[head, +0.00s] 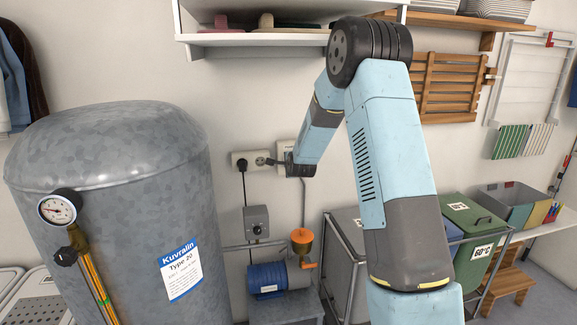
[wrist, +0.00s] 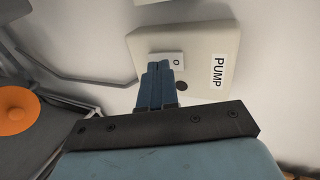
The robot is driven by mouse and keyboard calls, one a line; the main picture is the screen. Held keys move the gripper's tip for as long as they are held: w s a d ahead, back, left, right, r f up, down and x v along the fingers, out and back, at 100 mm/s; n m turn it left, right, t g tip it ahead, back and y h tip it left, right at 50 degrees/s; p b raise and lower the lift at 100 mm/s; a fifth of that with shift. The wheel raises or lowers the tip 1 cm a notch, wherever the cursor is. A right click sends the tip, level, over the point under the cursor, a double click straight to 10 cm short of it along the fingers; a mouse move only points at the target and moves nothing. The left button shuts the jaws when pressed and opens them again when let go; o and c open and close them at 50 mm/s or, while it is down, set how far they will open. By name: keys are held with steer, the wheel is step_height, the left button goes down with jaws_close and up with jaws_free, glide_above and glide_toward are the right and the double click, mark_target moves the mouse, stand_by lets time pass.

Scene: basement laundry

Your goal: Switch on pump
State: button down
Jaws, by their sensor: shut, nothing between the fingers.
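The pump switch is a cream wall box with a PUMP label (wrist: 218,71), a white rocker marked O (wrist: 179,61) and a small dark round spot (wrist: 181,86). In the head view the switch box (head: 284,147) is on the wall, partly hidden by my arm. My gripper (wrist: 158,68) is shut and empty, its fingertips in front of the rocker and covering part of it. I cannot tell whether they touch it. In the head view my gripper (head: 272,162) shows small and dark.
Sockets with a plug (head: 243,161) are just left of the switch. A grey control box (head: 256,222) is below. A large metal tank (head: 110,220) fills the left, and a white shelf (head: 260,40) is above. Bins (head: 470,215) stand at right.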

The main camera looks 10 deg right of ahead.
steer(key=v, duration=1.2)
steer(key=shift+s, duration=0.5)
steer(key=shift+f, duration=0.25)
steer(key=shift+s+d+f, duration=0.1)
steer(key=shift+f, duration=0.55)
steer(key=r+x, duration=0.1)
steer(key=x, duration=1.2)
steer(key=shift+w+f, duration=0.2)
steer(key=shift+w, duration=0.4)
